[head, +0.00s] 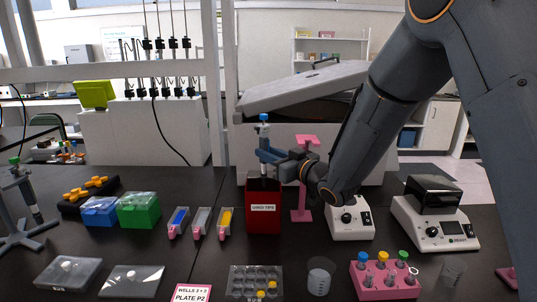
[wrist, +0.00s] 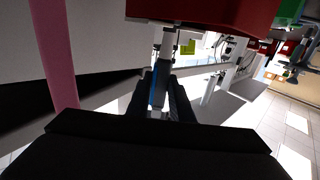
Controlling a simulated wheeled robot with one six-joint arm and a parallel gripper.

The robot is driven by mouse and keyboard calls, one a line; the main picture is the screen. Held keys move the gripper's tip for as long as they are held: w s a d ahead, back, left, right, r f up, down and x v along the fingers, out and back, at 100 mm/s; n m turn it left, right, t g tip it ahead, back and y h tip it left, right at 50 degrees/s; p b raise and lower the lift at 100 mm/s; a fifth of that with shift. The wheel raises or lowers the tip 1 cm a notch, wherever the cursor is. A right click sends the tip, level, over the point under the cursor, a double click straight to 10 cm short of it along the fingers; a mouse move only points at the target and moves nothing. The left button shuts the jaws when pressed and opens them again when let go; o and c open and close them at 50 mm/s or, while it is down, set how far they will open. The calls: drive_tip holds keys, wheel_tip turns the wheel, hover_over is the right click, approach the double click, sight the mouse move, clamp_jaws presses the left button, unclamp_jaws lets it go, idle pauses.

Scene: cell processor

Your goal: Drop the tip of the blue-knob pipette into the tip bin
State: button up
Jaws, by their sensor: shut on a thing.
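The blue-knob pipette (head: 264,118) is upright in the head view, its blue knob on top. My gripper (head: 267,152) is shut on its body, above the red tip bin (head: 263,219) labelled "USED TIPS". The pipette's lower end reaches down to the bin's opening; its tip is hidden there, so I cannot tell how deep it is or whether a tip is on. In the wrist view the dark fingers (wrist: 161,100) close around the grey and blue pipette (wrist: 163,48), and the red bin (wrist: 205,12) shows at the top edge.
A pink stand (head: 304,190) stands just right of the bin, and small troughs (head: 200,222) stand to its left. A white device (head: 351,220) is right of the stand. A well plate (head: 254,281), a beaker (head: 320,276) and a pink tube rack (head: 386,286) are in front.

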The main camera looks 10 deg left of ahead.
drive_tip(key=shift+f+b, duration=0.45)
drive_tip(key=shift+s+d+p, duration=0.15)
drive_tip(key=shift+s+d, duration=0.05)
drive_tip(key=shift+s, duration=0.65)
drive_tip(key=shift+s+d+p, duration=0.2)
drive_tip(key=shift+s, duration=0.6)
drive_tip(key=shift+s+d+p, duration=0.15)
drive_tip(key=shift+s+d, duration=0.05)
drive_tip(key=shift+s, duration=0.65)
